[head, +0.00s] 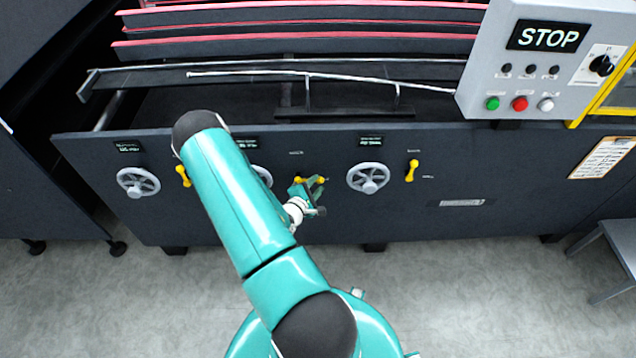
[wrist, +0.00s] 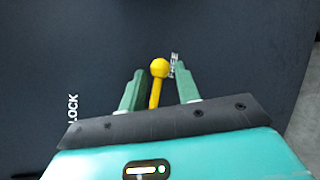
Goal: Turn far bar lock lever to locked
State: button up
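A yellow lever (head: 299,180) with a round knob is mounted on the dark front panel, between two grey handwheels. In the head view it lies roughly sideways, partly hidden by my gripper, with its knob end to the right. My gripper (head: 308,189) is at this lever. In the wrist view the yellow lever (wrist: 155,92) stands between the two green fingers of my gripper (wrist: 159,86), with visible gaps on both sides. The fingers are open. A sideways white "LOCK" label (wrist: 73,109) is left of the lever; a small unreadable label (wrist: 174,65) is beside the knob.
Other yellow levers are on the panel at left (head: 183,176) and right (head: 412,170). Handwheels (head: 138,182) (head: 368,178) stick out beside them; one is partly behind my arm. A STOP control box (head: 540,75) overhangs at upper right. The grey floor in front is clear.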

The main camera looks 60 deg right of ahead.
jog(key=shift+x, duration=1)
grip_shut()
